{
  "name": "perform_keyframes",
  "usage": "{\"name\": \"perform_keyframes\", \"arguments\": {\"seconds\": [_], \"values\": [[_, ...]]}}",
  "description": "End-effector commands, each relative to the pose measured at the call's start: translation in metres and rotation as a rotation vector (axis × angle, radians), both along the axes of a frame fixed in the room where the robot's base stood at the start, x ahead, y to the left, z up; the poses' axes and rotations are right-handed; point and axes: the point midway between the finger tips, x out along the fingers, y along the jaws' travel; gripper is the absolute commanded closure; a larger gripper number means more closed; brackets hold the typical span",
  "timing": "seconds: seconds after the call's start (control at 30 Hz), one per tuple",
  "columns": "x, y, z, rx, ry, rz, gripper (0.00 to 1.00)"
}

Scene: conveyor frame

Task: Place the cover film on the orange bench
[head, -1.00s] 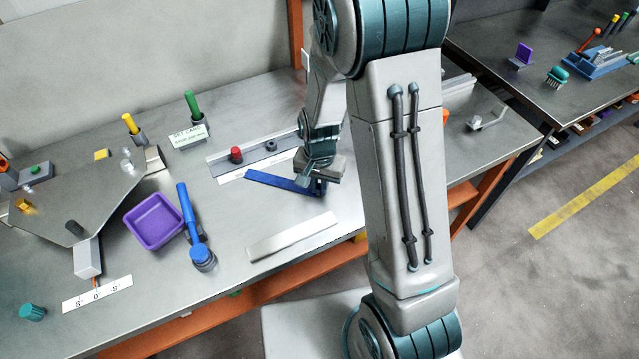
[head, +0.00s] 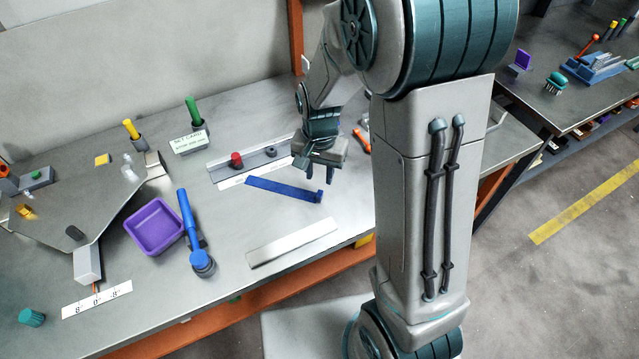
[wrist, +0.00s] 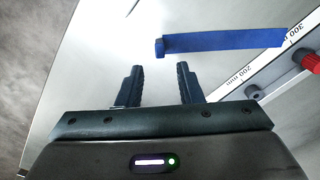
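A long, thin blue strip (head: 283,189), which I take for the cover film, lies flat on the grey top of the orange-framed bench (head: 345,215). A small raised blue tab stands at its right end. In the wrist view the strip (wrist: 225,41) lies beyond my fingertips, with its tab end nearest them. My gripper (head: 318,168) is above the bench, just behind the strip's tab end. In the wrist view my gripper (wrist: 157,72) is open, with nothing between its fingers and a clear gap to the strip.
A metal ruler rail (head: 250,163) with a red knob lies behind the strip. A pale metal bar (head: 292,242) lies in front. A blue-handled tool (head: 190,220) and a purple tray (head: 154,224) are to the left. Bare bench top surrounds the strip.

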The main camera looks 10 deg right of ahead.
Motion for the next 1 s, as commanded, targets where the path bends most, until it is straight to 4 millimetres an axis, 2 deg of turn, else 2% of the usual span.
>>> {"name": "perform_keyframes", "arguments": {"seconds": [0.03,0.13,0.37,0.47,0.57,0.8,1.0], "values": [[0.001,0.0,0.011,0.001,-0.005,0.0,0.67],[0.001,0.0,0.027,0.0,-0.004,0.0,0.67],[-0.001,-0.001,0.048,0.002,-0.005,0.005,0.67],[-0.009,-0.006,0.061,0.007,-0.022,0.033,0.67],[-0.025,-0.013,0.08,0.015,-0.056,0.09,0.67],[-0.081,-0.035,0.125,0.003,-0.161,0.287,0.67],[-0.123,-0.046,0.143,-0.038,-0.226,0.426,0.67]]}}
